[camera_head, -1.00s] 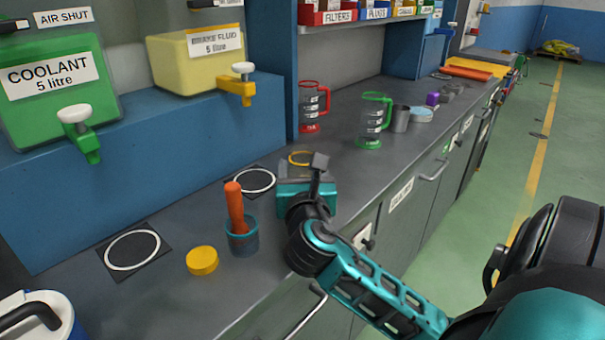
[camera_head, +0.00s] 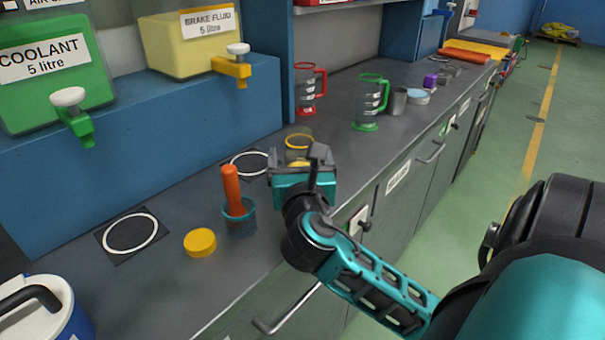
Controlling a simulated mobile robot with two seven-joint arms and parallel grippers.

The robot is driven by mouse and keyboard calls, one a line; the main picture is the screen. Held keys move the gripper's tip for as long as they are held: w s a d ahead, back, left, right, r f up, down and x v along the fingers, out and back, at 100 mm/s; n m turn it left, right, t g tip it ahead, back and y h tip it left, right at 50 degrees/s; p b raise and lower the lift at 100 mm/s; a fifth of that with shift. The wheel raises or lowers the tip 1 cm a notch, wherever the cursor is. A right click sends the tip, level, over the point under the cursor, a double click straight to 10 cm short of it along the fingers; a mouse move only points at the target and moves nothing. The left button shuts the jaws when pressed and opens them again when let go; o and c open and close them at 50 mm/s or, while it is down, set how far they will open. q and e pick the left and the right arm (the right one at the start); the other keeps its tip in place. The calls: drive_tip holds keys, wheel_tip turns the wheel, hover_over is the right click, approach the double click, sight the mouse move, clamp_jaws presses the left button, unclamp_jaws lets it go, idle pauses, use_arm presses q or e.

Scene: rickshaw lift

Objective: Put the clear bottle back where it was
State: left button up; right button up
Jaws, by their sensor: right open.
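A small see-through vessel with a yellow rim (camera_head: 299,141) stands on the grey counter, just beyond my right gripper. Its lower part is partly hidden by the gripper, and I cannot tell whether it is the clear bottle; no other clear bottle shows plainly. My right gripper (camera_head: 302,166) is open low over the counter's front, right of the blue cup. I cannot tell whether the jaws touch or surround the vessel. Two dark mats with white rings lie on the counter: one at the front left (camera_head: 131,234), one (camera_head: 249,163) left of the vessel. My left gripper is out of view.
A blue cup (camera_head: 240,222) with an orange-handled tool and a yellow lid (camera_head: 200,242) are near the gripper. A red jug (camera_head: 307,92) and a green jug (camera_head: 369,104) stand farther back. Coolant (camera_head: 50,75) and brake fluid (camera_head: 188,42) tanks sit on a blue ledge.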

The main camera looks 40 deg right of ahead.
drive_tip(key=v, duration=0.9)
drive_tip(key=shift+s+a, duration=0.25)
